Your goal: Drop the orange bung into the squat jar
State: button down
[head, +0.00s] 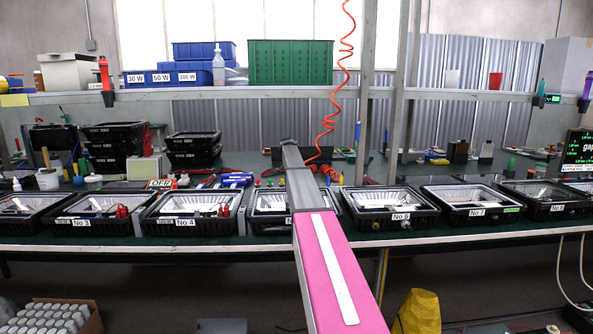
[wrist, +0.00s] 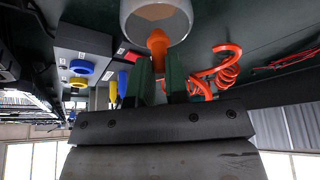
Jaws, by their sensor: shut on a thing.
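In the wrist view my gripper (wrist: 161,66) has its two dark green fingers shut on the orange bung (wrist: 158,42), which sticks out past the fingertips. The squat jar (wrist: 183,30), a pale grey round vessel, is just beyond the bung at the top edge of the wrist view and is partly cut off. The bung overlaps the jar's near rim in the picture, and orange also shows within the jar's mouth. I cannot tell whether the bung touches the jar. In the head view my arm covers the gripper, and I cannot make out the bung or jar there.
An orange coiled hose (wrist: 226,68) lies close to the right of my fingers. Floodlight housings (head: 390,222) line the bench's front edge. Blue bins (head: 175,78) and a green crate (head: 290,62) stand on the shelf.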

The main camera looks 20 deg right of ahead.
jog(key=shift+f, duration=1.2)
jog(key=c, duration=1.1)
grip_release()
jog(key=shift+o, duration=0.2)
jog(key=shift+r, duration=3.5)
